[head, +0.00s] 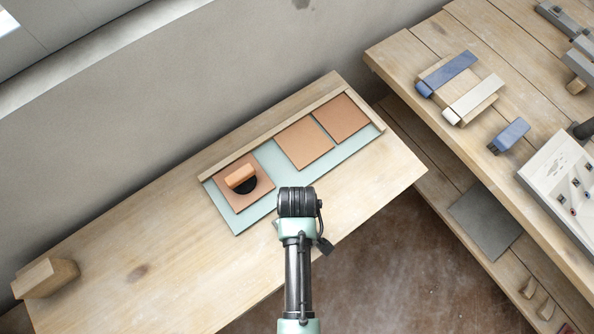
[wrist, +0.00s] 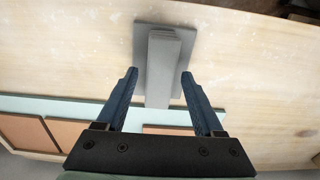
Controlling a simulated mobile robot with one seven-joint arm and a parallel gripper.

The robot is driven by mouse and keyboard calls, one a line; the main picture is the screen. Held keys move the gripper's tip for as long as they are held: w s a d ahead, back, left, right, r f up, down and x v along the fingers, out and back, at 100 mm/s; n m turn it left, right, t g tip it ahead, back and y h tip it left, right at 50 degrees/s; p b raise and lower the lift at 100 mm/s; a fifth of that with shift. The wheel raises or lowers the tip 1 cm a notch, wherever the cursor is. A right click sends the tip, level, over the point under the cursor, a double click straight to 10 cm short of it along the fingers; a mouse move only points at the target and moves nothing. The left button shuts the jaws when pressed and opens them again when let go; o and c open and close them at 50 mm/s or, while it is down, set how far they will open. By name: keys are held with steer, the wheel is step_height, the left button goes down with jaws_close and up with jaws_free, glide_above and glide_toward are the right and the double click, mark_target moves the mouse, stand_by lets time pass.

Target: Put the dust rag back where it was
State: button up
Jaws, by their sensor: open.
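My gripper (wrist: 158,73) is open in the wrist view, its two dark blue fingers apart. A grey piece with a long bar (wrist: 160,62) on a flat square plate lies between and beyond the fingers. In the head view my arm hides this piece and the fingers. I cannot tell whether it is the dust rag. On the right bench lie a blue strip (head: 452,72), a cream strip (head: 477,98) and a small blue piece (head: 510,135); none is clearly a rag.
A mint board (head: 268,159) with three terracotta squares lies on the wooden table (head: 150,255); the left square (head: 228,199) bears a dark round thing with an orange block. A wooden block (head: 45,278) stands at the table's left end. The table between is clear.

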step_height(320, 180, up, 10)
steer(key=w+r+m+t, duration=0.2)
steer(key=w+r+t, duration=0.5)
steer(key=w+r, duration=0.65)
steer(key=w+r+m+t, duration=0.1)
steer(key=w+r+t, duration=0.35)
steer(key=r, duration=0.75)
steer(key=w+r+m+t, duration=0.1)
steer(key=w+r+t, duration=0.35)
steer(key=r, duration=0.75)
steer(key=s+r+m+t, duration=0.1)
steer(key=s+r+t, duration=0.2)
steer(key=r, duration=0.7)
steer(key=s+r+m+t, duration=0.1)
steer(key=s+r+t, duration=0.3)
steer(key=r, duration=0.7)
steer(key=s+r+m+t, duration=0.1)
steer(key=s+r+t, duration=0.3)
steer(key=r, duration=0.7)
steer(key=shift+s, duration=1)
steer(key=shift+p, duration=0.3)
